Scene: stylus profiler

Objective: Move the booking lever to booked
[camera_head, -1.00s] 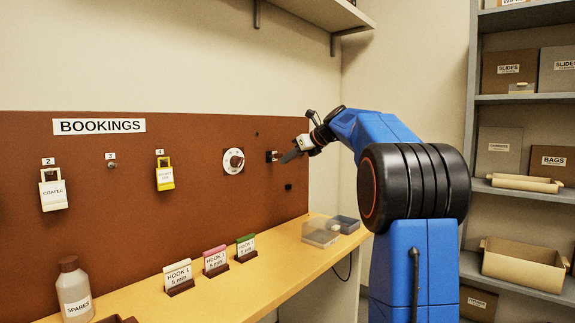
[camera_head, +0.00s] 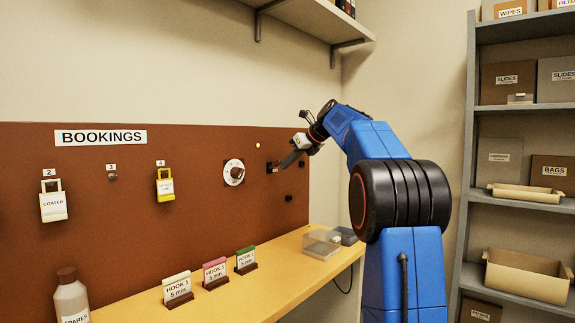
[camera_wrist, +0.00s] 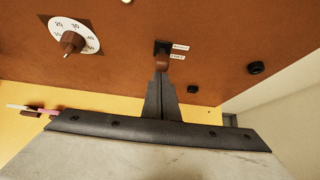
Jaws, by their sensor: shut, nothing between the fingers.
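The booking lever has a brown rounded knob (camera_wrist: 162,63) on a black base on the brown board. Two small white labels sit to its right in the wrist view, too small to read. In the head view the lever (camera_head: 270,167) is on the board's right part, right of the white dial. My gripper (camera_wrist: 161,77) is shut and empty. Its fingertips are at the knob's near side, close to or touching it; I cannot tell which. In the head view my gripper (camera_head: 283,166) points left at the lever.
The white dial (camera_wrist: 62,38) with a brown pointer is left of the lever. A black knob (camera_wrist: 256,68) is to its right. Below the board is a yellow bench (camera_head: 275,277) with card stands, a clear box (camera_head: 321,242) and a bottle (camera_head: 71,298). A shelf overhangs above.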

